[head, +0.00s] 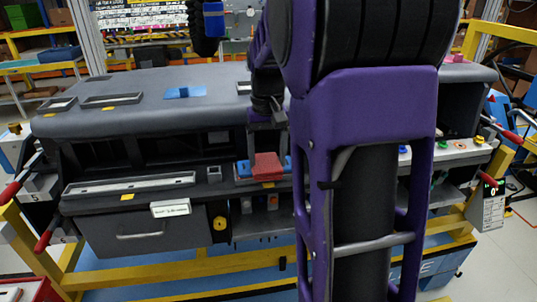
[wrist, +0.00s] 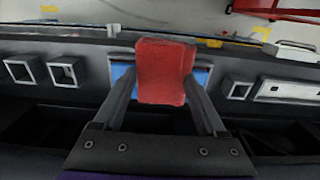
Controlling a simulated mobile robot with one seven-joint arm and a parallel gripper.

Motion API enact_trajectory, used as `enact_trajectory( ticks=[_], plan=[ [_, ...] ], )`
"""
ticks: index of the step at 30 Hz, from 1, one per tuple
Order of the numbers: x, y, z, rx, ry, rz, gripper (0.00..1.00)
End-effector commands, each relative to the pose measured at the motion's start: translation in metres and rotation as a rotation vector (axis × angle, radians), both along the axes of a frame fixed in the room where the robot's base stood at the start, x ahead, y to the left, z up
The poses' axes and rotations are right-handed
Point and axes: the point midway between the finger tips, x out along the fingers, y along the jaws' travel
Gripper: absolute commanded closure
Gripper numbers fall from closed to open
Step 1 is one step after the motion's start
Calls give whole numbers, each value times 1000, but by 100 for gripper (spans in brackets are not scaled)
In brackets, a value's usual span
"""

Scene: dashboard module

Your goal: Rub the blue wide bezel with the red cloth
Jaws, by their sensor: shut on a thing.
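The red cloth (head: 267,167) is a folded block held between the two fingers of my gripper (wrist: 160,82), which is shut on it. The cloth fills the middle of the wrist view (wrist: 165,65). The blue wide bezel (head: 244,169) sits on the lower ledge of the dashboard. Its ends show on both sides of the cloth, also in the wrist view (wrist: 203,77); the cloth hides its middle. The cloth lies over the bezel, but I cannot tell whether they touch. My arm hides part of the dashboard to the right in the head view.
A small blue piece (head: 184,92) lies on the dashboard's top. A long grey bezel (head: 130,184) lies left on the same ledge, with a small square grey bezel (head: 214,174) nearer the cloth. Red-handled levers (head: 43,241) stick out at the dashboard's sides.

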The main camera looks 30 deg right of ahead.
Motion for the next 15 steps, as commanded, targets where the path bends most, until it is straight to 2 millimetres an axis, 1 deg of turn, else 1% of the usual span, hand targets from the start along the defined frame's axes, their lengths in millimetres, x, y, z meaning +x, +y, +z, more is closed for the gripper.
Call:
enact_trajectory(
  ticks=[1,2,15],
  plan=[
    [1,0,17,-1,-4,1,87],
    [1,1,25,-1,-5,1,87],
    [4,3,62,0,-1,2,87]
  ],
)
